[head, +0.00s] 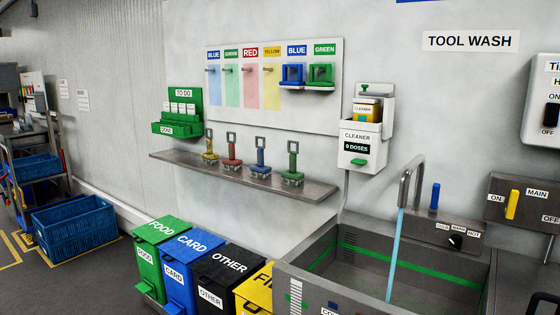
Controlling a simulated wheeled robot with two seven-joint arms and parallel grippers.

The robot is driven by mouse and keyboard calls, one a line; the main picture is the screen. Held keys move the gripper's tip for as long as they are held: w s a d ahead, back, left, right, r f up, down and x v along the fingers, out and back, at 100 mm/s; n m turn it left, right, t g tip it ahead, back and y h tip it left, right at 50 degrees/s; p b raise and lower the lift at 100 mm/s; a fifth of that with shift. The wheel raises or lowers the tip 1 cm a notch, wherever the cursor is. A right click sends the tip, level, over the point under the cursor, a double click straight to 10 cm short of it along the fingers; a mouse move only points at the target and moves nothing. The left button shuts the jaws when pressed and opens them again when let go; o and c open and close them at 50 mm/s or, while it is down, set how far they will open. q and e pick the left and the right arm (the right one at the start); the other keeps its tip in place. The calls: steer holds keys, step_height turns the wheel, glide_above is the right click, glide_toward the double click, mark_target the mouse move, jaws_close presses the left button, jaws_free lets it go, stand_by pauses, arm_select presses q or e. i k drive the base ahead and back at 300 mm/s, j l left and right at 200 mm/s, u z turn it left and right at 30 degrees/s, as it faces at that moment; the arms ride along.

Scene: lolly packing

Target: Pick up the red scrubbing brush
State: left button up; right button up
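The red scrubbing brush (231,152) stands upright on a grey wall shelf (305,193), bristles down and loop handle up. It is second from the left in a row of brushes. A yellow brush (209,147) is on its left, and a blue brush (261,160) and a green brush (293,166) are on its right. Nothing touches or hides the red brush. Neither of my grippers can be made out in the head view.
Above the shelf is a colour-coded peg board (222,113); its red peg is empty. A cleaner dispenser (361,144) hangs right of the shelf. Below are lidded bins (193,243) and a steel sink (330,262) with running water. Blue crates (75,222) stand at left.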

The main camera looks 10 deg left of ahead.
mark_target(232, 163)
steer(key=i+j+z, duration=0.15)
steer(key=j+z, duration=0.25)
steer(key=i+j+z, duration=0.1)
steer(key=j+z, duration=0.25)
steer(key=i+j+z, duration=0.1)
steer(key=j+z, duration=0.5)
steer(key=j, duration=1.25)
steer(key=k+j+z, duration=0.2)
steer(key=j, duration=1.25)
steer(key=i, duration=0.1)
